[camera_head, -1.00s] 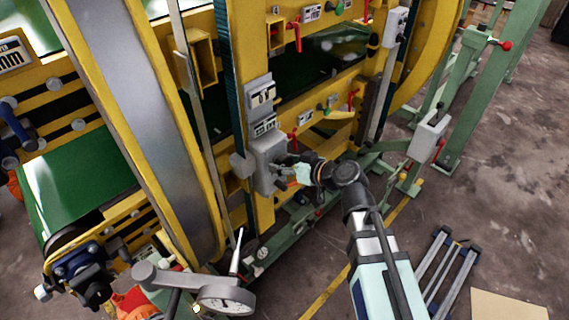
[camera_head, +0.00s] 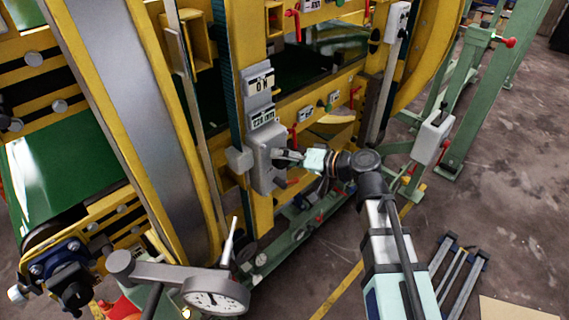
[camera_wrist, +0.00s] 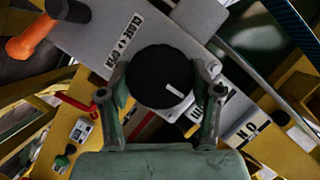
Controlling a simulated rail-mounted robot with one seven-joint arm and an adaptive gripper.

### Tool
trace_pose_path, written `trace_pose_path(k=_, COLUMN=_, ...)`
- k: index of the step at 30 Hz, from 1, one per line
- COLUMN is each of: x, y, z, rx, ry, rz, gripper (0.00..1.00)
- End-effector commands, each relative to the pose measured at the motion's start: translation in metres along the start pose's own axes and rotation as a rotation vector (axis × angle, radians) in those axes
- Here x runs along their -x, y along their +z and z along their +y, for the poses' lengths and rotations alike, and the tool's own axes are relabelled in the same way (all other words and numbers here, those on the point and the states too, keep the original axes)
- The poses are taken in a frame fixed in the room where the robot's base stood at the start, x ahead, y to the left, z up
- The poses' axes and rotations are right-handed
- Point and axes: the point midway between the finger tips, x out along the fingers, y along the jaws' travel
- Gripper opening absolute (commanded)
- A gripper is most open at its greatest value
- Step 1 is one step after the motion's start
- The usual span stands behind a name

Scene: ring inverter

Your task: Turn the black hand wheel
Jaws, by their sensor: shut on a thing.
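The black hand wheel (camera_wrist: 160,76) fills the middle of the wrist view, a round black disc with a short white mark on its face. My gripper (camera_wrist: 163,82) has one finger on each side of it and is shut on it. In the head view, my gripper (camera_head: 284,155) reaches from the right to the front of a grey box (camera_head: 263,158) on the yellow frame. The wheel is hard to make out there. The wrist view shows a "CLOSE" and "OPEN" label (camera_wrist: 125,35) on the grey surface beside the wheel.
An orange handle (camera_wrist: 33,36) and a red lever (camera_wrist: 92,106) lie near the wheel in the wrist view. A dial gauge (camera_head: 215,297) stands at lower front. Bare floor (camera_head: 505,190) lies to the right.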

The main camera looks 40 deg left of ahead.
Motion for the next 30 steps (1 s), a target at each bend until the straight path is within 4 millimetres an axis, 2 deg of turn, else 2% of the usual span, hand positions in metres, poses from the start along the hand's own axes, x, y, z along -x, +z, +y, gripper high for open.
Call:
trace_pose_path(k=12, x=-0.0012, y=-0.0008, z=0.0013, rx=-0.215, ry=-0.090, rz=0.002, gripper=0.29)
trace_pose_path(k=30, x=-0.0009, y=-0.0016, z=0.0001, rx=-0.253, ry=-0.106, rz=0.003, gripper=0.29)
